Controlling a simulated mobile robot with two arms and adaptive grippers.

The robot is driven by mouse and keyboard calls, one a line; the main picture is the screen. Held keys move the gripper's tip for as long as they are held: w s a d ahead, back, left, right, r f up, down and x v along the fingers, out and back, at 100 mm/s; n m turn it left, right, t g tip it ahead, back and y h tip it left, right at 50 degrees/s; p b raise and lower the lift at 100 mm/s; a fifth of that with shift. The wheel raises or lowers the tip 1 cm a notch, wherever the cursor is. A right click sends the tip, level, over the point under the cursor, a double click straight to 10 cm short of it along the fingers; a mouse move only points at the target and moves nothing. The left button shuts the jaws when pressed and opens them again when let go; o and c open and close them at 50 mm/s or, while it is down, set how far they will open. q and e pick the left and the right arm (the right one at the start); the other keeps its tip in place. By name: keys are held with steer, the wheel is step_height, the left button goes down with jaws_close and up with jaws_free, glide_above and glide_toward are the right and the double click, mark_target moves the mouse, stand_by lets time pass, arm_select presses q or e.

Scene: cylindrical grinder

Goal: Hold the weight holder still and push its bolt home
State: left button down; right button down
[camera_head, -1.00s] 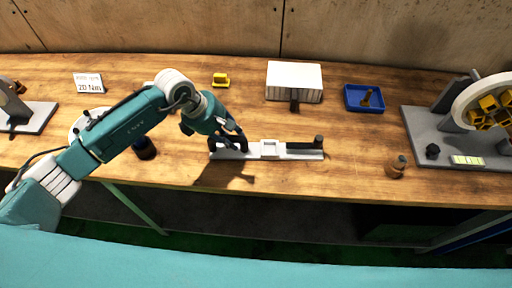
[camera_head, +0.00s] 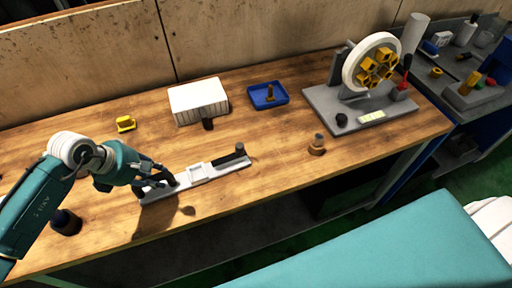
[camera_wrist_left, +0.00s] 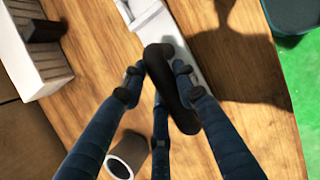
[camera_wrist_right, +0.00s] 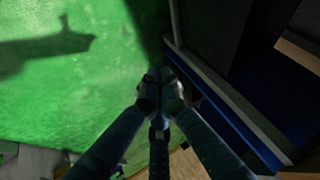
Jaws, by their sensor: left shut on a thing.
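The weight holder (camera_head: 200,173) is a long pale bar lying flat on the wooden bench, with a raised white block at its middle. A dark rod (camera_head: 226,159), apparently the bolt, lies along its right half, beside an upright dark peg (camera_head: 240,149) at that end. My left gripper (camera_head: 160,184) is at the holder's left end. In the left wrist view its fingers (camera_wrist_left: 158,82) are shut on a dark rounded grip (camera_wrist_left: 168,88) of the holder (camera_wrist_left: 172,38). My right gripper (camera_wrist_right: 159,90) has its fingertips together, empty, above green floor, away from the holder.
A white ribbed box (camera_head: 198,101), a blue tray (camera_head: 267,97) and a yellow piece (camera_head: 125,124) stand behind the holder. A brown knob (camera_head: 317,144) stands to its right, before the wheel fixture (camera_head: 372,65). A dark cylinder (camera_head: 66,222) stands left. Bench between holder and knob is clear.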

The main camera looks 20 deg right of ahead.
steer(key=d+r+m+h, duration=0.5)
steer(key=d+r+m, duration=0.3)
steer(key=d+r, duration=1)
steer(key=w+d+r+n+t+h, duration=0.1)
steer(key=w+r+n+t+h, duration=0.15)
steer(key=w+r+t, duration=1)
steer(key=w+a+r+n+t+y, duration=0.2)
steer(key=w+a+r+n+y, duration=0.3)
steer(key=w+a, duration=0.55)
steer(key=w+a+r+n+t+y, duration=0.25)
steer(key=w+a+r+y, duration=0.5)
steer(key=a, duration=0.65)
steer(key=s+a+f+n+g+y, duration=0.1)
steer(key=a+f+g+y, duration=0.1)
steer(key=a, duration=0.5)
steer(key=s+a+f+n+g+y, duration=0.1)
steer(key=s+a+f+g+y, duration=0.1)
steer(key=a+y, duration=0.3)
steer(key=s+a+f+g+y, duration=0.1)
steer(key=s+a+g+y, duration=0.1)
steer(key=a, duration=0.7)
steer(key=shift+a+f+n+y, duration=0.15)
steer(key=shift+f+n+y, duration=0.25)
steer(key=shift+y, duration=0.3)
steer(key=shift+s+a+f, duration=0.1)
steer(key=shift+a+f, duration=0.05)
steer(key=shift+f, duration=0.05)
